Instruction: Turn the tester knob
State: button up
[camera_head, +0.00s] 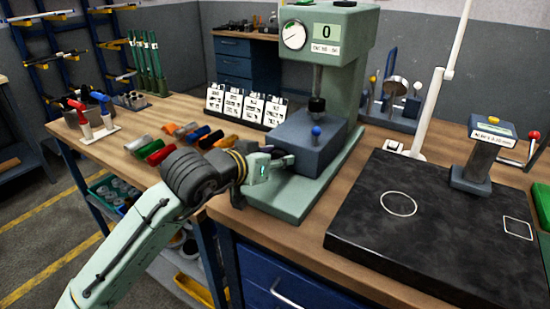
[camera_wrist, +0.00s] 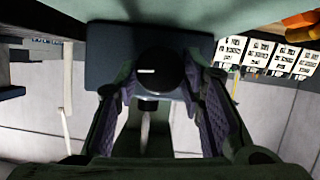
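The tester is a pale green press-like machine with a round dial and a display (camera_head: 325,32) reading 0. A blue-grey block (camera_head: 312,138) with a blue ball on top sits on its green base. In the wrist view, a round black knob (camera_wrist: 156,72) with a short white mark shows in front of the dark blue block (camera_wrist: 105,55). My gripper (camera_head: 284,161) is at the block's left side and hides the knob in the head view. In the wrist view, the fingers of my gripper (camera_wrist: 160,88) stand on both sides of the knob, close to its edges. Whether they press on it is unclear.
A black plate (camera_head: 375,240) with a white post and a stand (camera_head: 478,155) lies right of the tester. White label cards (camera_head: 245,107) stand behind my wrist. Coloured handles (camera_head: 190,135) lie on the wooden bench to the left. A blue drawer cabinet (camera_head: 270,280) is below.

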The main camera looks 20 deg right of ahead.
jog(key=c, duration=0.6)
jog(key=shift+o, duration=0.2)
jog(key=shift+s+d+f+m+t+b, duration=0.1)
jog(key=shift+f+m+t+b, duration=0.25)
jog(key=shift+b, duration=0.6)
jog(key=shift+r+m+y+b, duration=0.1)
jog(key=shift+m+y+b, duration=0.25)
jog(key=shift+y+b, duration=0.05)
jog(key=shift+r+m+t, duration=0.15)
jog(key=shift+m+t, duration=0.2)
jog(key=shift+m, duration=0.05)
jog(key=shift+r, duration=0.1)
jog(key=o, duration=1.1)
